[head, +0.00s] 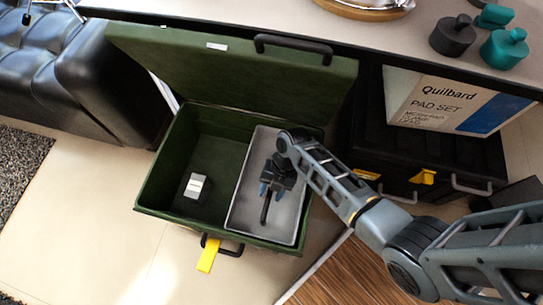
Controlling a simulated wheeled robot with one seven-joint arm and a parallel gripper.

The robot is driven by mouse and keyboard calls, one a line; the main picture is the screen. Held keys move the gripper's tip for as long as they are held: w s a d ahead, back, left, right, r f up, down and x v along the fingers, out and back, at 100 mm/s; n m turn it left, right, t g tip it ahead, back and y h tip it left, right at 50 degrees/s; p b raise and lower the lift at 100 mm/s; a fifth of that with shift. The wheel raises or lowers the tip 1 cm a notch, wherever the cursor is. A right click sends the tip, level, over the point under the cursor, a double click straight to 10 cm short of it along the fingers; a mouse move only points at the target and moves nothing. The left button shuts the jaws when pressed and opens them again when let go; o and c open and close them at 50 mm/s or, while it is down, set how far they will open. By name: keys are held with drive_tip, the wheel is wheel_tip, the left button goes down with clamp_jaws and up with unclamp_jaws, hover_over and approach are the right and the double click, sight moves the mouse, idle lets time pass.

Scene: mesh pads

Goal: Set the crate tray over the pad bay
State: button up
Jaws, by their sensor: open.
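The open green crate (160,212) stands on the floor with its lid raised at the back. The grey crate tray (285,225) sits in the crate's right side. A dark upright handle or bar (265,208) shows at the middle of the tray. The left part of the crate, seemingly the pad bay (222,150), is uncovered. A small grey block with a pale top (195,187) lies on its floor.
A counter (220,8) with teal and black knobbed weights (503,48) runs along the back. A Quilbard pad set box (450,100) stands on a black case (440,170) at right. A black padded seat (110,80) is at left. Floor left of the crate is clear.

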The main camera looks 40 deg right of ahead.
drive_tip(key=p+v, duration=0.2)
drive_tip(key=v, duration=0.6)
drive_tip(key=shift+w+d+f, duration=0.1)
idle(0.4)
drive_tip(key=s+m+t+h, duration=0.3)
drive_tip(key=s+m+t, duration=0.2)
drive_tip(key=s+m, duration=0.4)
drive_tip(key=s+r+m+t+h, duration=0.2)
drive_tip(key=s+r+m+t, duration=0.2)
drive_tip(key=s+r+m, duration=0.5)
drive_tip(key=s+r+m+t+p, duration=0.1)
drive_tip(key=r+m+t+p, duration=0.2)
drive_tip(key=r+p, duration=0.5)
drive_tip(key=s+r+m+t+p, duration=0.2)
drive_tip(key=r+p, duration=0.7)
drive_tip(key=r, duration=2.6)
drive_tip(key=shift+m+t, duration=0.8)
drive_tip(key=shift+m, duration=0.3)
